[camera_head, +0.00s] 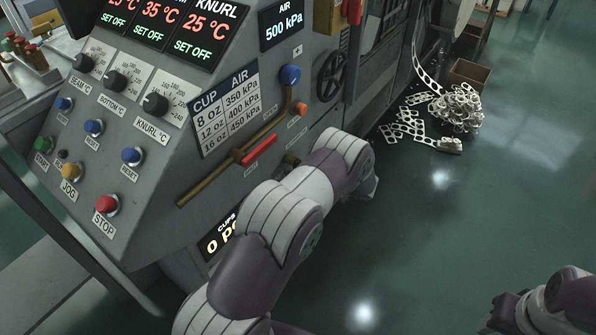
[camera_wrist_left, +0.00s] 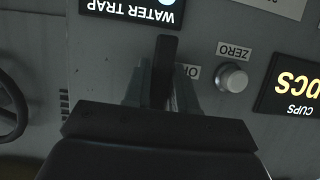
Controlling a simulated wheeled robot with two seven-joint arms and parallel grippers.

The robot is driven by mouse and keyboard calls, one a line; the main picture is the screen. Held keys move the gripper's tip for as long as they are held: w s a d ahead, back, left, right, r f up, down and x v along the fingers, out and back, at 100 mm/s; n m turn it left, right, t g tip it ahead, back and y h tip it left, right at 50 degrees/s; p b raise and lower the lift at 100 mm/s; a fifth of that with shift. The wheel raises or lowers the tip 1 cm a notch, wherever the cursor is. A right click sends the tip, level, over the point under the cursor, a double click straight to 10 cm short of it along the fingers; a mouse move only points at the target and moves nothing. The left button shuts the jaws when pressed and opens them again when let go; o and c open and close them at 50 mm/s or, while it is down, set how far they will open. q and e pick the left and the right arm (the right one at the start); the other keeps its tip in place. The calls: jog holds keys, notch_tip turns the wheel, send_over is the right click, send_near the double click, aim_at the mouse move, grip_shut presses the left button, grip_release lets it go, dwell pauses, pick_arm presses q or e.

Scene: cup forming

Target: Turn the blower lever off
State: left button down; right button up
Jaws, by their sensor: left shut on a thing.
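In the left wrist view a dark lever (camera_wrist_left: 166,50) stands out from the grey panel, below the WATER TRAP sign. My left gripper (camera_wrist_left: 162,92) is shut on this lever, with one finger on each side of it. A small label beside it is partly covered, so I cannot read it or the lever's setting. In the head view my left arm reaches to the machine's side, and its own links hide the jaws and the lever. Part of my right gripper (camera_head: 505,315) shows at the lower right, away from the machine; its jaws are unclear.
The grey panel carries a red-handled valve (camera_head: 260,151) on a brass pipe, a red STOP button (camera_head: 106,204) and several knobs. A ZERO button (camera_wrist_left: 232,78) and a CUPS display (camera_wrist_left: 295,88) are close to the lever.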

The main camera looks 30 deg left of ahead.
pick_arm(q)
jog(key=shift+s+f, duration=0.1)
jog(key=c, duration=1)
grip_release()
jog(key=shift+d, duration=0.15)
jog(key=p+v, duration=0.1)
jog(key=v, duration=1.1)
jog(key=shift+d+r, duration=0.2)
